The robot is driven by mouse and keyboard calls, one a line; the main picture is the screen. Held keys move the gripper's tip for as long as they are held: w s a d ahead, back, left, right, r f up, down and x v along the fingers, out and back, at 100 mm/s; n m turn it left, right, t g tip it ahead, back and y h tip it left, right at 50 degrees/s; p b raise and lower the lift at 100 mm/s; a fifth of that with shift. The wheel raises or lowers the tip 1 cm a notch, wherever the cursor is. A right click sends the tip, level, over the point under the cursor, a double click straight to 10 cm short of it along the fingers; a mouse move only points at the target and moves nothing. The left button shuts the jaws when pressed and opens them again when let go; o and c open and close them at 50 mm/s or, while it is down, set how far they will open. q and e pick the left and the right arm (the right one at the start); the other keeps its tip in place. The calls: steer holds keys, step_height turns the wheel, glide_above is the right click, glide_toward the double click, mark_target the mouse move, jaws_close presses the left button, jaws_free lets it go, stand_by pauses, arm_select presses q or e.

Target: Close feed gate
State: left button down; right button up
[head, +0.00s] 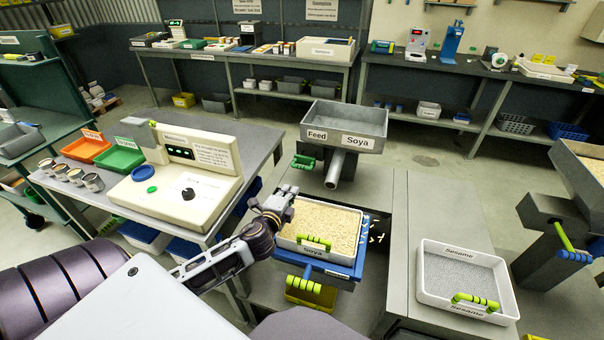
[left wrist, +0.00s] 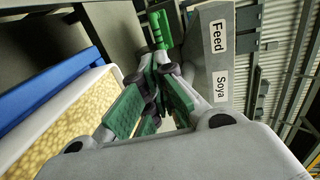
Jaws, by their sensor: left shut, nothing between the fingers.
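The Feed Soya hopper (head: 345,118) is a grey metal box with a slanted spout (head: 335,170) below it. A green handle (head: 303,161) sticks out on the left of the hopper's underside; I take it for the feed gate handle. My left gripper (head: 289,191) is shut and empty, just below that handle in the head view and apart from it. In the left wrist view its fingers (left wrist: 158,80) point towards the green handle (left wrist: 159,30), with the hopper (left wrist: 235,45) to the right. Whether the gate is open is hidden. My right gripper is not in view.
A white tray of soya (head: 325,222) stands under the spout on a blue support (head: 340,268), close to my left gripper. A cream control box (head: 180,185) is on the left table. A sesame tray (head: 466,275) stands at the right. The grey bench top (head: 425,205) between is clear.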

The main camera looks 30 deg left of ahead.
mark_target(304, 167)
arm_select(q)
steer(key=x, duration=1.3)
steer(key=shift+w, duration=0.35)
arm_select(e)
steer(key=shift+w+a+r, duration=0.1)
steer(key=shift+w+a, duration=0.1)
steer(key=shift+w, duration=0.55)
arm_select(q)
steer(key=shift+f, duration=0.15)
steer(key=shift+r+x, duration=0.15)
steer(key=shift+x, duration=0.6)
steer(key=shift+r+x, duration=0.15)
steer(key=shift+x, duration=0.65)
steer(key=shift+w+a+r+b, duration=0.1)
steer(key=shift+w+a+b, duration=0.2)
steer(key=shift+w, duration=0.5)
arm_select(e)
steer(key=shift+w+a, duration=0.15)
arm_select(q)
steer(key=shift+r, duration=0.15)
